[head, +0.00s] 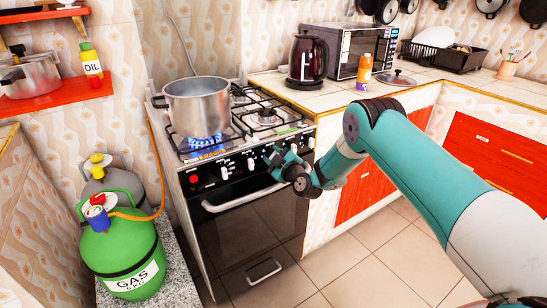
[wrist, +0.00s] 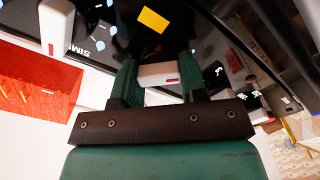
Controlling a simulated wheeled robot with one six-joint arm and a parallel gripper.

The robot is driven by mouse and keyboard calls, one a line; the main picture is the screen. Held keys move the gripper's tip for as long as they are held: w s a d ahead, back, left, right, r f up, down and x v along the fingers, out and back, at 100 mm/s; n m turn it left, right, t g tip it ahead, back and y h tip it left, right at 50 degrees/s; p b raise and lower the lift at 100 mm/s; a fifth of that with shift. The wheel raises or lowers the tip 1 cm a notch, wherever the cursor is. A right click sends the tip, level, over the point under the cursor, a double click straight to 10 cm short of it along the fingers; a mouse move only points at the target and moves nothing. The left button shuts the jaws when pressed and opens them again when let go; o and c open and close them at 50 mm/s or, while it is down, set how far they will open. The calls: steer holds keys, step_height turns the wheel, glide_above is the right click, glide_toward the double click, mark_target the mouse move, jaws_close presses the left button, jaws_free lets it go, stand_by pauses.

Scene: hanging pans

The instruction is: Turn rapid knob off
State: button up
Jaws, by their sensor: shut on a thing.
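The stove (head: 245,180) stands against the wall with a row of white knobs on its black front panel. My gripper (head: 275,157) is at the right part of this panel. In the wrist view, my gripper (wrist: 158,76) is shut on a white knob (wrist: 157,73) with a red mark, one finger on each side. Other white knobs (wrist: 57,27) are on both sides of it. I cannot read which knob is marked rapid. A blue flame (head: 205,141) burns under the silver pot (head: 198,105) on the front left burner.
The oven handle (head: 243,198) runs below the knobs. A green gas bottle (head: 123,245) stands left of the stove. The floor in front is clear.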

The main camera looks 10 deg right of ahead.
steer(key=m+b, duration=0.2)
steer(key=m, duration=0.1)
steer(key=shift+d+f, duration=0.1)
steer(key=shift+f, duration=0.05)
steer(key=m+b, duration=0.2)
steer(key=m, duration=0.1)
steer(key=shift+m, duration=0.4)
steer(key=m+b, duration=0.1)
steer(key=m, duration=0.2)
steer(key=shift+d+m, duration=0.15)
steer(key=shift+m, duration=0.15)
steer(key=m+b, duration=0.1)
steer(key=m, duration=0.2)
steer(key=shift+m, duration=0.3)
steer(key=m, duration=0.6)
steer(key=shift+w+d, duration=0.1)
steer(key=shift+d, duration=0.05)
steer(key=m, duration=0.6)
steer(key=shift+f+m+p, duration=0.1)
steer(key=shift+m+p, duration=0.2)
steer(key=shift+p, duration=0.05)
steer(key=o, duration=0.6)
